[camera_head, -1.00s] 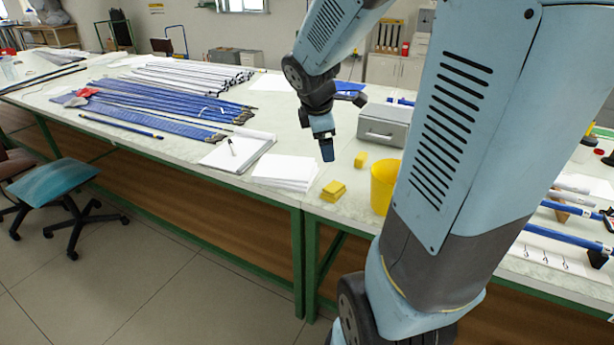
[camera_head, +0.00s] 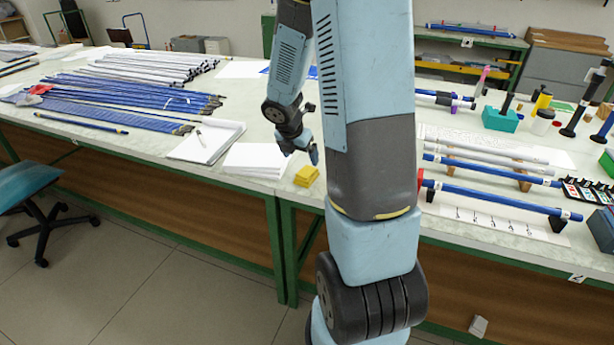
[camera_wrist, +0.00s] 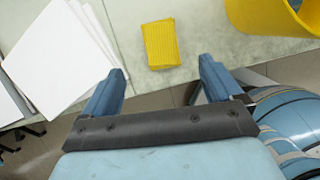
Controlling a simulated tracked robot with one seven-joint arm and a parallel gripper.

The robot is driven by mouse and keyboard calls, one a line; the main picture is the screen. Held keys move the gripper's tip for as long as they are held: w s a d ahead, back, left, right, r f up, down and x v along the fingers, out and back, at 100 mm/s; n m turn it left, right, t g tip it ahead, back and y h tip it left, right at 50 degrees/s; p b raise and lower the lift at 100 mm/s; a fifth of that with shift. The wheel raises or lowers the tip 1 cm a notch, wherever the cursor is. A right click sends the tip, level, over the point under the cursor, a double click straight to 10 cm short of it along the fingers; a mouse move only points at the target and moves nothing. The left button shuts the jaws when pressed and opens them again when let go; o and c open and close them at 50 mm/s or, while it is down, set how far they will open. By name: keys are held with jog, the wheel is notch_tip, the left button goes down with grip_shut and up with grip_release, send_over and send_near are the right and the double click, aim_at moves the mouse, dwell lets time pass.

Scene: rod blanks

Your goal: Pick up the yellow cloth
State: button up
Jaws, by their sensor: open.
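A yellow cloth (camera_head: 306,176) lies as a small flat block near the table's front edge, right of a stack of white paper in the head view. In the wrist view the yellow cloth (camera_wrist: 161,44) has a ribbed surface and lies ahead of the fingertips, roughly centred between them. My gripper (camera_wrist: 160,82) is open and empty, with its two blue fingers apart. In the head view my gripper (camera_head: 313,155) is just behind and above the cloth, partly hidden by my arm.
A yellow bucket (camera_wrist: 268,14) stands right of the cloth in the wrist view; my arm hides it in the head view. White paper (camera_head: 255,160) lies to the left. Blue rods (camera_head: 130,100) cover the table farther left; rods on supports (camera_head: 490,196) lie right.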

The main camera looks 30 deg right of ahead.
aim_at(305, 172)
jog(key=shift+x, duration=4.85)
jog(key=shift+s+a, duration=0.1)
jog(key=shift+a, duration=0.1)
jog(key=c, duration=1.1)
jog(key=shift+c, duration=0.2)
jog(key=shift+r, duration=4.95)
